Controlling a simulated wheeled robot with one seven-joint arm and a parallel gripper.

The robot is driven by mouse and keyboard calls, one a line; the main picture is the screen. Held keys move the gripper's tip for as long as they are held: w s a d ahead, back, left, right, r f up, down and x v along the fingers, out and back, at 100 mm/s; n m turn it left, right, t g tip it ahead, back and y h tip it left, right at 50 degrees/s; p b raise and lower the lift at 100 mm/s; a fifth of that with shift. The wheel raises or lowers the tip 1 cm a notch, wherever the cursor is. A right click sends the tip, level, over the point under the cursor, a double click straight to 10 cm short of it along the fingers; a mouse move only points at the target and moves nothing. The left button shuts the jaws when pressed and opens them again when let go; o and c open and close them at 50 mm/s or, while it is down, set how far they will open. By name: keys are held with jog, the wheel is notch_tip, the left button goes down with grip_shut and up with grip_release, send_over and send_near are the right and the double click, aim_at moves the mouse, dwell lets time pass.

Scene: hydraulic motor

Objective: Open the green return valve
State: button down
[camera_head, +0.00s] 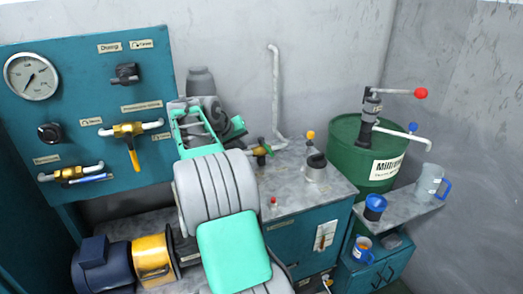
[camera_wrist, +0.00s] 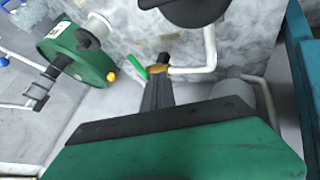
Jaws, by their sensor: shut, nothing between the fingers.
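The green return valve has a brass body (camera_head: 262,151) and a green lever, on a pale pipe at the back of the tank top. In the wrist view its green lever (camera_wrist: 137,67) points up and left from the brass body (camera_wrist: 157,69). My gripper (camera_wrist: 163,60) is shut and empty, with its dark fingertips right at the valve, beside the lever. I cannot tell whether they touch it. In the head view my arm covers much of the middle, and my fingers are not clear there.
The pale pipe (camera_head: 276,95) rises behind the valve. A filler cap (camera_head: 316,167) and a yellow-topped fitting (camera_head: 310,138) stand to its right. A green drum (camera_head: 345,150) with a hand pump is farther right. A teal gauge panel (camera_head: 75,125) stands at left.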

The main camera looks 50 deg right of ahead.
aim_at(267, 148)
jog(key=s+d+f+p, duration=0.1)
jog(key=d+f+p, duration=0.1)
jog(key=d+f, duration=0.5)
jog(key=d, duration=0.2)
jog(key=shift+d, duration=0.35)
dwell(0.3)
